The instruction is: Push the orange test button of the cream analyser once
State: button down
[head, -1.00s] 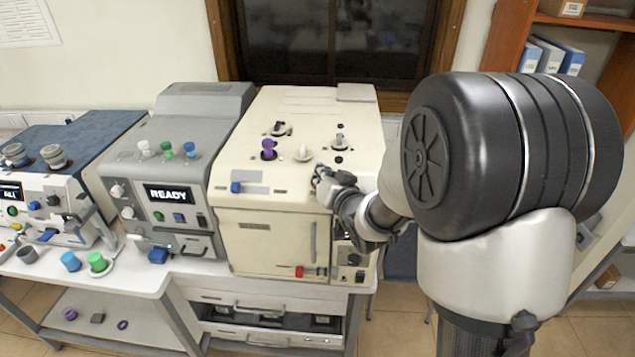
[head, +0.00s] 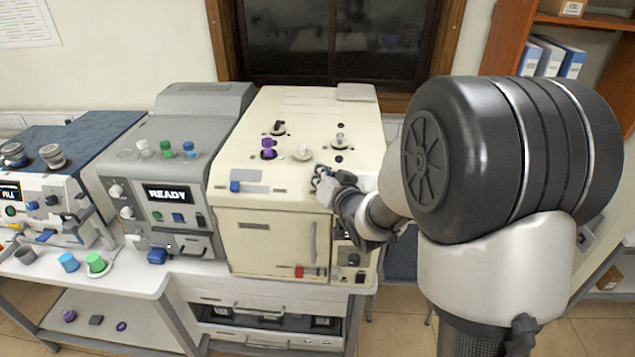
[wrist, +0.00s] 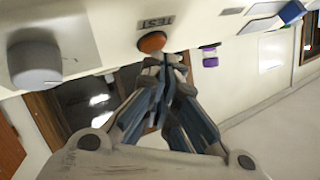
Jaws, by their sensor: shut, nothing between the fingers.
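The cream analyser (head: 275,232) stands in the middle of the head view, on the right of the row of machines. Its orange test button (wrist: 152,42) shows round in the wrist view, beside a TEST label (wrist: 156,22). The button is hidden behind my gripper or too small to make out in the head view. My gripper (head: 322,178) is at the analyser's upper front right edge. In the wrist view its fingers (wrist: 166,62) are shut and empty, their tips right by the button's edge. I cannot tell whether they touch it.
A grey knob (wrist: 36,62) sticks out at the left of the wrist view. Purple (head: 268,147) and white caps stand on the analyser's top. A grey machine (head: 170,175) reading READY and a blue-topped machine (head: 45,205) stand to the left.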

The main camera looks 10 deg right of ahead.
jog(key=shift+w+f+b, duration=0.25)
jog(key=shift+f+b, duration=0.1)
jog(key=shift+b, duration=0.05)
dwell(0.4)
jog(key=shift+s+r, duration=0.1)
jog(key=shift+r, duration=0.05)
jog(key=shift+s+a+r, duration=0.1)
jog(key=shift+s+r, duration=0.3)
jog(key=shift+r, duration=0.15)
dwell(0.3)
jog(key=s+r, duration=0.1)
jog(key=r+p, duration=0.1)
jog(key=s+a+r+p, duration=0.1)
jog(key=r, duration=0.1)
jog(key=shift+s, duration=0.35)
jog(key=shift+d, duration=0.1)
dwell(0.6)
